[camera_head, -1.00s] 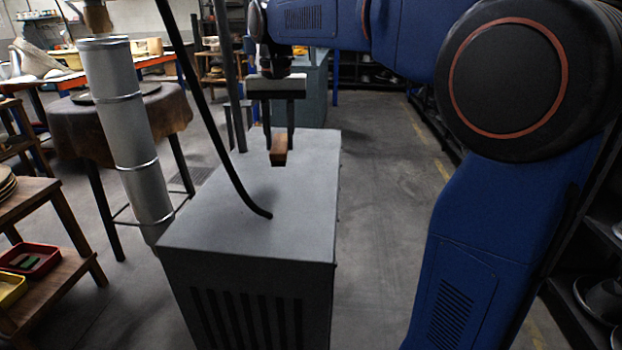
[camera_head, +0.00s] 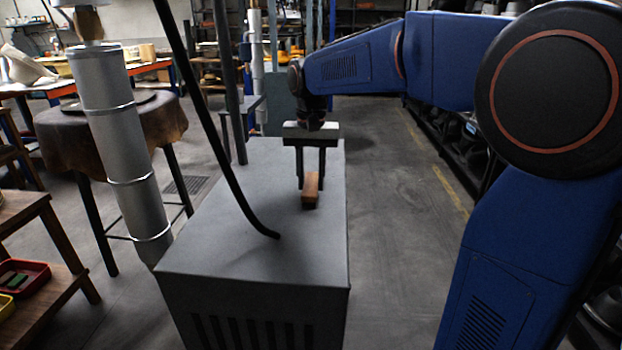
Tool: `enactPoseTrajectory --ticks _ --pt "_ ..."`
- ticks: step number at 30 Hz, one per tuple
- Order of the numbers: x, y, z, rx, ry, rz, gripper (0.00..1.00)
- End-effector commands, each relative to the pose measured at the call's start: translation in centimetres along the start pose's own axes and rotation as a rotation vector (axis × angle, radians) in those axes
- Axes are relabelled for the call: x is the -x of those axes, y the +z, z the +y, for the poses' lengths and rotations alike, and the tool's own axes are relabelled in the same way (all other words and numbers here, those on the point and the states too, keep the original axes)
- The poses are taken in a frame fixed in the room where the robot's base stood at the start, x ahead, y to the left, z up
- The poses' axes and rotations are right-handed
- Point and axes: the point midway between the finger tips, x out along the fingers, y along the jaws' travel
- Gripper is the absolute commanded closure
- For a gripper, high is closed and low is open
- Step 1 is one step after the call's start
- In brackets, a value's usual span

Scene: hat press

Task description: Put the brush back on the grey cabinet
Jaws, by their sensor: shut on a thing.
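The brush (camera_head: 311,191) is a small brown wooden block seen nearly end-on. My gripper (camera_head: 311,182) is shut on it, with the dark fingers pointing down over the far right part of the cabinet top. The grey cabinet (camera_head: 225,245) has a flat top and a slatted front. The underside of the brush appears at or very close to the cabinet top; I cannot tell whether it touches.
A black curved hose (camera_head: 225,165) comes down onto the cabinet top, left of my gripper. A silver duct pipe (camera_head: 120,150) stands to the left, before a leather-covered table (camera_head: 60,145). A wooden shelf (camera_head: 45,215) with trays is at the left. Floor (camera_head: 400,240) is clear to the right.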

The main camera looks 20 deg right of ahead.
Motion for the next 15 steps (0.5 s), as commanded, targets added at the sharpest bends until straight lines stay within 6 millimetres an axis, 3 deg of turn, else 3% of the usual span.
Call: enactPoseTrajectory --ticks 7,8,9,10,15 --pt "-0.25 0.01 0.01 0.0 0.0 -0.001 0.87" --pt "-0.25 0.01 0.01 0.0 0.0 -0.001 0.64" --pt "-0.23 0.01 0.01 0.0 0.0 0.0 0.55" --pt "-0.23 0.01 0.0 0.0 0.0 0.0 0.51" --pt "-0.22 0.0 0.0 0.0 0.0 0.0 0.51"
